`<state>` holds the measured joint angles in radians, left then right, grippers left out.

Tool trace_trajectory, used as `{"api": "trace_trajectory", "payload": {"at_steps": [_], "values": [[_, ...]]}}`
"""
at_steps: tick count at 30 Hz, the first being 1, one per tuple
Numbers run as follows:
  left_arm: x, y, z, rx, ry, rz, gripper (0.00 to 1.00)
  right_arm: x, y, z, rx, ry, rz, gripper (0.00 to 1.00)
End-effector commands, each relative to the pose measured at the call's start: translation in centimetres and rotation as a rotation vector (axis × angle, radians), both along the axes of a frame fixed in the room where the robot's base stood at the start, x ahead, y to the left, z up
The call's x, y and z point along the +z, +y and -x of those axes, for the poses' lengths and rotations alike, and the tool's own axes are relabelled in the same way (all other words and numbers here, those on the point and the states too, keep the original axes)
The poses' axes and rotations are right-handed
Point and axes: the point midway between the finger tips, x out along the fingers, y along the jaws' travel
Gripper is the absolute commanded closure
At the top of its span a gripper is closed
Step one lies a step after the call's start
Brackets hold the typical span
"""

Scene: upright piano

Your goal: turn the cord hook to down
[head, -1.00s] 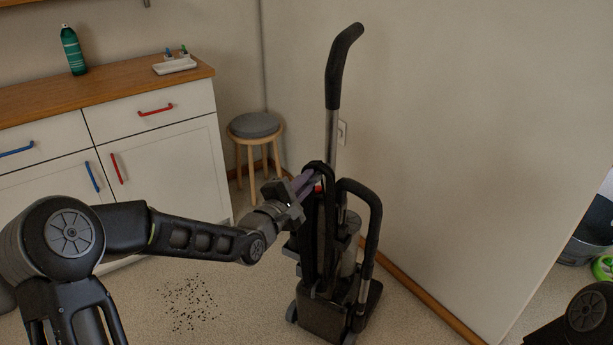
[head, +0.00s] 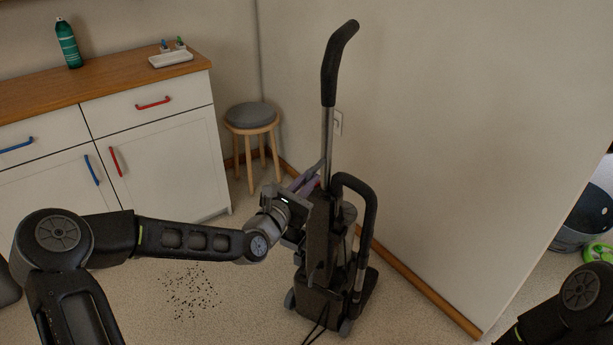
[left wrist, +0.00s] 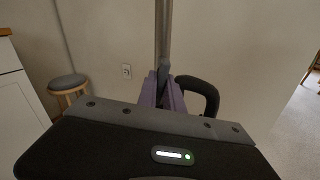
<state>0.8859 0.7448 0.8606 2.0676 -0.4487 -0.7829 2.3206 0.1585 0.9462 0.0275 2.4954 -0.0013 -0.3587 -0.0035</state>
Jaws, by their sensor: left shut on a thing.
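A dark upright vacuum cleaner (head: 318,245) stands on the floor near the wall, its long handle pointing up. My left gripper (head: 304,184) reaches it from the left, at the upper body near the foot of the metal pole. In the left wrist view its purple fingers (left wrist: 163,92) are closed around a small dark grey piece (left wrist: 164,74), which looks like the cord hook, in front of the pole. The hook's lower part is hidden by the fingers and gripper body, so its exact direction is hard to tell. My right gripper is out of view.
A curved black hose (head: 368,205) stands at the vacuum's right side. A black cord (head: 316,328) lies by its base. A stool (head: 251,118), a white cabinet (head: 150,150) and scattered dark specks (head: 190,290) are to the left. The wall is close behind.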

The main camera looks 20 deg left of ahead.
Motion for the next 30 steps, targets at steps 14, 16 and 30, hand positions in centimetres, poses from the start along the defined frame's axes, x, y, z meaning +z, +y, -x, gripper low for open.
{"api": "trace_trajectory", "payload": {"at_steps": [14, 16, 30], "values": [[0.13, -0.57, 0.12, -0.005, 0.053, 0.205, 1.0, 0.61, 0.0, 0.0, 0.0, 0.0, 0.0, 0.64], [0.14, -0.57, 0.11, -0.004, 0.054, 0.211, 1.0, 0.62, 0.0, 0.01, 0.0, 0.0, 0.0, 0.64], [0.18, -0.5, 0.07, -0.002, 0.054, 0.213, 0.79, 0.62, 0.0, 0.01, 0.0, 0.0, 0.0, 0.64]]}}
